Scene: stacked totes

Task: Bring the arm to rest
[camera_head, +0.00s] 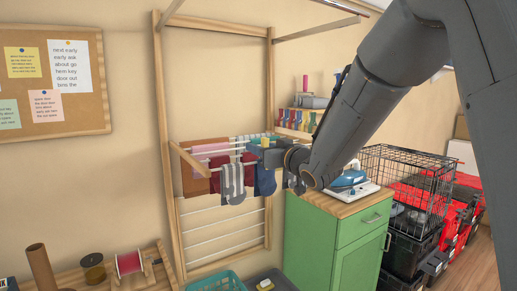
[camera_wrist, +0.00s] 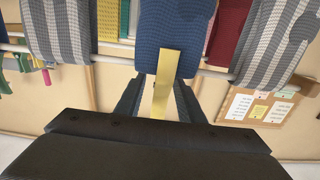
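My gripper (camera_head: 272,155) is at the drying rack, level with the hung laundry. In the wrist view its two dark fingers (camera_wrist: 161,85) stand apart, with a narrow yellow piece (camera_wrist: 166,70) between them. Gaps show beside this piece, so the fingers do not look closed on it. The piece overlaps a dark blue cloth (camera_wrist: 172,30) hanging from a rail just beyond the fingertips. I cannot tell whether it is clipped to that cloth. In the head view a small yellow spot (camera_head: 265,142) shows at the gripper, and my arm reaches in from the upper right.
Striped grey socks (camera_head: 232,184) hang on the wooden rack (camera_head: 161,130). A green cabinet (camera_head: 332,245) with an iron (camera_head: 348,178) stands close to the right. A wire cage (camera_head: 408,172) and red-black totes (camera_head: 466,205) are farther right. A teal basket (camera_head: 216,283) is below.

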